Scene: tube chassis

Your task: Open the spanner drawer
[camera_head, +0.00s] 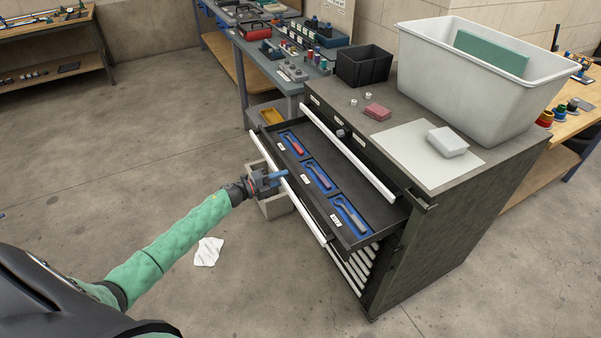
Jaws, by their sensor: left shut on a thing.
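The spanner drawer (330,170) is the dark drawer pulled out from the upper part of a dark tool cabinet (425,260). Inside it lie blue trays with tools: one with a red handle (292,144), one in the middle (319,174), and a grey one (349,214) nearest me. A long white handle (307,214) runs along the drawer's front edge. My left gripper (281,176) is at this handle, around its middle, and is shut on it. The exact finger contact is small and partly hidden. My right gripper is out of view.
On the cabinet top are a large grey-white bin (465,95), a black crate (364,68), a pink block (377,112) and a white box (447,141). A beige bin (277,207) stands on the floor beside the drawer. A white cloth (207,251) lies on otherwise open floor.

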